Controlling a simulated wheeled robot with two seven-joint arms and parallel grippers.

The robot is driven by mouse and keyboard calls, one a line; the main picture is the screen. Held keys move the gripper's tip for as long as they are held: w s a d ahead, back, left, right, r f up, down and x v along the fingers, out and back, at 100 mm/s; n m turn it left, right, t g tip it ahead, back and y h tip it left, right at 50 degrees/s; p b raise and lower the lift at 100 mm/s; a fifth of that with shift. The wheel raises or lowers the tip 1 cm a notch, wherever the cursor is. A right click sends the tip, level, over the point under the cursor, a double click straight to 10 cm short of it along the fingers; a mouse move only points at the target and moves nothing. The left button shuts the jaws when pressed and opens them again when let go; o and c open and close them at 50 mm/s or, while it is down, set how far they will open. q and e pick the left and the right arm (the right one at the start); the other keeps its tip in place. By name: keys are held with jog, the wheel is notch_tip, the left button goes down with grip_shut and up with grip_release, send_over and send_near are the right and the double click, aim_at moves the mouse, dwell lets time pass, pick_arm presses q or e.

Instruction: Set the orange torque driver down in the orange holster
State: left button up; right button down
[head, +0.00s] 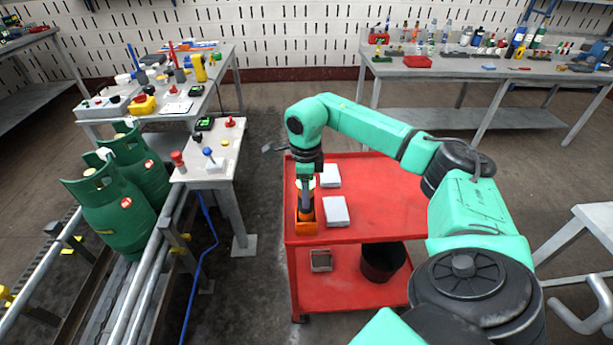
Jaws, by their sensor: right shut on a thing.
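My right arm reaches over the red cart (375,185), and my right gripper (305,178) points down above the cart's left side. It is shut on the torque driver (306,199), which is mostly hidden by the gripper and looks dark with a little orange. The orange holster (306,228) stands at the left edge of the cart top, right below the gripper. The driver's lower part overlaps the holster's opening in the picture; I cannot tell how deep it sits or whether it touches bottom. My left gripper is not in view.
Two white boxes (335,211) lie just right of the holster. A black bin (381,262) and a small box (321,261) are on the lower shelf. Green gas cylinders (118,208) stand on the conveyor at left, beside a control stand (222,160). Benches line the back.

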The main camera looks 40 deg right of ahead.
jog(key=shift+c, duration=1)
grip_release()
jog(key=shift+r, duration=0.1)
notch_tip(320, 180, up, 12)
jog(key=shift+a+f+b, duration=0.15)
jog(key=shift+b, duration=0.3)
notch_tip(320, 180, up, 2)
jog(key=shift+r+p, duration=0.1)
jog(key=shift+p, duration=0.6)
jog(key=shift+r, duration=0.4)
